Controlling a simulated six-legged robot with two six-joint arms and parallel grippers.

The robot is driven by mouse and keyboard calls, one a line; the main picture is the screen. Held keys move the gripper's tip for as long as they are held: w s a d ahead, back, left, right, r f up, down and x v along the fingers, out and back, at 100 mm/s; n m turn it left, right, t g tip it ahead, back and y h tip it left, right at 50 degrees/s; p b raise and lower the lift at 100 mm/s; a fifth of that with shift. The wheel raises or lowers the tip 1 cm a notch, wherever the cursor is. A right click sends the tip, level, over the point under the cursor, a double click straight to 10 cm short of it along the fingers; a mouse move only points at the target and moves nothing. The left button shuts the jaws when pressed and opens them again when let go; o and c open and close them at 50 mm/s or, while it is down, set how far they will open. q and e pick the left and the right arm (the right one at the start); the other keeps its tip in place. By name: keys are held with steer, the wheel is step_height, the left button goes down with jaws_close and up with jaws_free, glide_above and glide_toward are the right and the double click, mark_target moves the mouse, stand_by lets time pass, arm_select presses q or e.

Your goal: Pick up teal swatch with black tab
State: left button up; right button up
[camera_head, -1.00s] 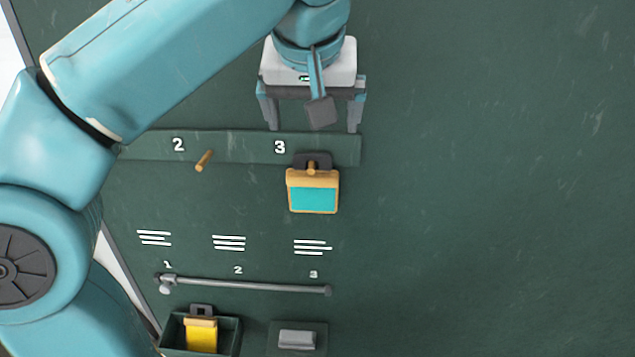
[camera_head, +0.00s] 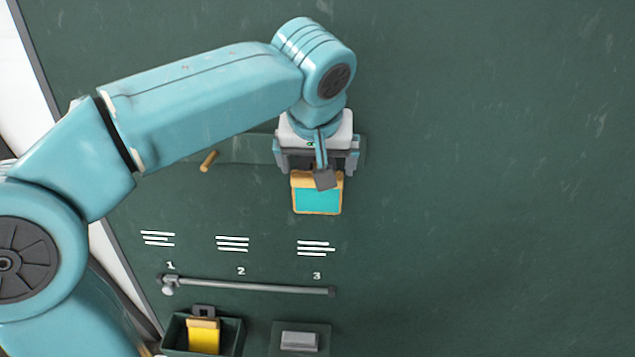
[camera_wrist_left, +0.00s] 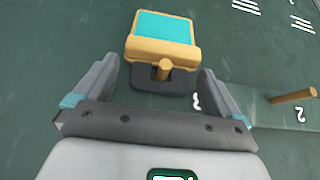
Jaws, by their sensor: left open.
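The teal swatch (camera_head: 317,201) has an orange-tan frame and hangs under peg 3 on the green panel. In the left wrist view the swatch (camera_wrist_left: 163,27) shows its black tab (camera_wrist_left: 148,80) with a wooden peg (camera_wrist_left: 165,69) through it. My left gripper (camera_head: 318,172) is open just above the swatch in the head view. In the wrist view its two fingers stand on either side of the black tab, apart from it. In the head view the gripper hides the tab and the peg. My right gripper is not in view.
An empty wooden peg (camera_head: 208,160) sticks out to the left. Below is a grey bar (camera_head: 250,286). A dark green bin (camera_head: 231,335) holds a yellow swatch (camera_head: 204,336), and a grey block (camera_head: 299,340) sits beside it. The panel at right is clear.

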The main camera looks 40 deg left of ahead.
arm_select(q)
steer(key=shift+s+a, duration=0.1)
steer(key=c, duration=1)
steer(key=shift+r+b, duration=0.15)
steer(key=shift+b, duration=0.2)
steer(key=s+d+b, duration=0.5)
steer(key=s+d, duration=0.4)
steer(key=s, duration=0.6)
steer(key=shift+s+d+r, duration=0.15)
steer(key=shift+d, duration=0.05)
steer(key=shift+r+p, duration=0.4)
steer(key=shift+d, duration=0.1)
